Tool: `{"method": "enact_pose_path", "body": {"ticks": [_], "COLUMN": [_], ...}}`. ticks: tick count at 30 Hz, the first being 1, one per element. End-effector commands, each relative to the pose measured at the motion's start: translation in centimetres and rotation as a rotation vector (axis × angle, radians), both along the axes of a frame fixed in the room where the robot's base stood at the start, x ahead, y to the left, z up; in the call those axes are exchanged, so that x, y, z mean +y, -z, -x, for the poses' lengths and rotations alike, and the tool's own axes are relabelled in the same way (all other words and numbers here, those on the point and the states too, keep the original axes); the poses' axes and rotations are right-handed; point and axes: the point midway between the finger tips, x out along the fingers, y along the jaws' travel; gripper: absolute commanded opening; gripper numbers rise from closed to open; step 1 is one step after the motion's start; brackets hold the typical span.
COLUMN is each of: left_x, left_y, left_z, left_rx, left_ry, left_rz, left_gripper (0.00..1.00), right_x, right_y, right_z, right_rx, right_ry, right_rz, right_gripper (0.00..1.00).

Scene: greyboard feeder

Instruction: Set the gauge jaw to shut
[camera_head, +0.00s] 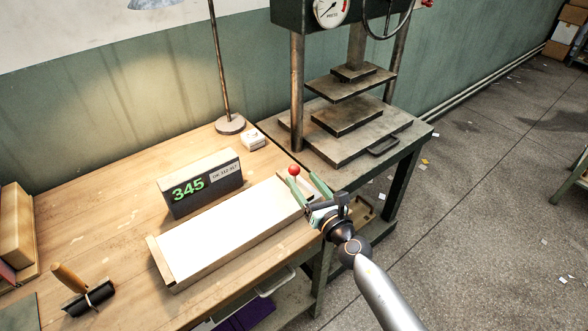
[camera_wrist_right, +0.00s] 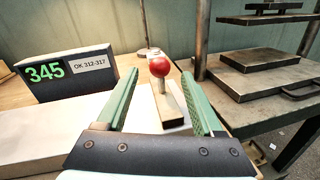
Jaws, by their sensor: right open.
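The gauge (camera_head: 225,240) is a long wooden bed with a white top on the bench. Its display (camera_head: 200,183) shows 345 in green beside a label reading OK 312-317; the display is also in the right wrist view (camera_wrist_right: 65,75). At the gauge's right end a lever with a red ball knob (camera_head: 294,170) stands up; the knob (camera_wrist_right: 158,66) also shows in the wrist view. I cannot tell whether the jaw is open or shut. My right gripper (camera_head: 308,187) is open, its green fingers on either side of the lever in the wrist view, with no contact visible. My left gripper is not in view.
A press (camera_head: 345,130) on a metal table stands behind and right of the gauge. A lamp stand (camera_head: 230,124) and small white box (camera_head: 252,138) are at the back.

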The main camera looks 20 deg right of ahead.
Motion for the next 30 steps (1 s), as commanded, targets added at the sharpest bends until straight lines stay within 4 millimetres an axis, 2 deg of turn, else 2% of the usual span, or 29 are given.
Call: {"method": "enact_pose_path", "body": {"ticks": [3, 9, 15, 22, 23, 30], "left_x": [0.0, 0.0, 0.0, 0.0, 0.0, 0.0], "left_y": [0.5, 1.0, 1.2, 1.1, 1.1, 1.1], "left_z": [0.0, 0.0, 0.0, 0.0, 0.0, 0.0], "left_rx": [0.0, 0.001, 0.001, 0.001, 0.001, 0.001], "left_ry": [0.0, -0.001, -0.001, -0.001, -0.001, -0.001], "left_rz": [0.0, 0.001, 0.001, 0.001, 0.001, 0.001], "left_gripper": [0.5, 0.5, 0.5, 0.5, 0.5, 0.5], "right_x": [0.4, 0.7, 0.9, 0.9, 0.9, 0.8], "right_y": [0.1, 0.2, 0.1, 0.0, 0.0, 0.0], "right_z": [-2.2, -4.5, -5.4, -5.4, -5.4, -5.4], "right_rx": [-0.001, 0.0, 0.001, 0.001, 0.001, 0.001], "right_ry": [0.0, 0.0, 0.0, 0.0, 0.0, 0.0], "right_rz": [-0.002, -0.003, -0.003, -0.003, -0.003, -0.003], "right_gripper": [0.69, 0.69, 0.69, 0.69, 0.67, 0.4]}}
